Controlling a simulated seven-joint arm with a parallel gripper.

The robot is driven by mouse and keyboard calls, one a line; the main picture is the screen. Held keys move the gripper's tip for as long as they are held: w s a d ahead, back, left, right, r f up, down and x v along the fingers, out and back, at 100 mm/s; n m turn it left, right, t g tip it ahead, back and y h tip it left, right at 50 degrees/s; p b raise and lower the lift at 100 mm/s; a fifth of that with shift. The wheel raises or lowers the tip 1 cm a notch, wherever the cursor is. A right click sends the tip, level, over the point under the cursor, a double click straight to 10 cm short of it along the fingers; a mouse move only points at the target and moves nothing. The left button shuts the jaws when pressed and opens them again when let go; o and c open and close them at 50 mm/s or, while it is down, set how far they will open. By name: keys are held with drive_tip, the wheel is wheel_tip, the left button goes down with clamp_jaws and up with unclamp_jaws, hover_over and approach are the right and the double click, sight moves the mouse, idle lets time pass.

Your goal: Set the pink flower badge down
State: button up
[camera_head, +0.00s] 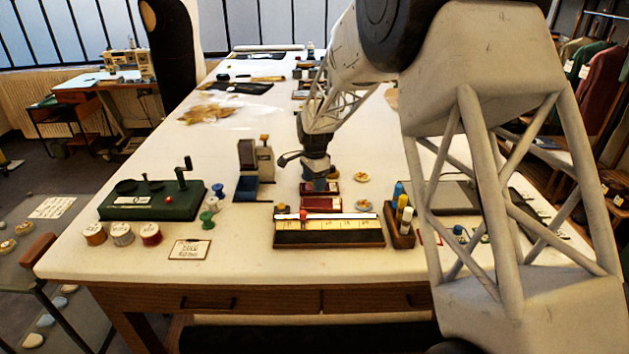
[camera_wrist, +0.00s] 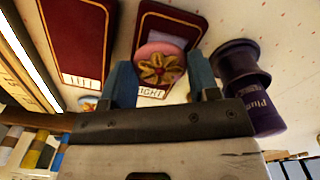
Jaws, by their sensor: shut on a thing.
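The pink flower badge (camera_wrist: 160,66) is round, with a gold flower on its face. In the wrist view it sits between the two blue fingers of my gripper (camera_wrist: 163,80), which is shut on it. A dark red board with a label reading "RIGHT" (camera_wrist: 178,24) lies behind the badge; I cannot tell whether they touch. A second dark red board (camera_wrist: 78,40) with a tally-marked label lies to the left. In the head view my gripper (camera_head: 318,181) is low over the red boards (camera_head: 322,204), and the badge cannot be made out clearly there.
A purple spool marked "Plum" (camera_wrist: 262,112) stands close by the right finger in the wrist view. In the head view, a long ruled box (camera_head: 330,236) and a rack of coloured sticks (camera_head: 399,235) lie in front. Small badges (camera_head: 361,205) lie right.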

drive_tip(key=shift+f, duration=0.1)
drive_tip(key=o, duration=0.9)
wheel_tip(320, 180, up, 12)
idle(0.4)
drive_tip(key=shift+s+r, duration=0.1)
drive_tip(key=shift+r, duration=0.1)
idle(0.5)
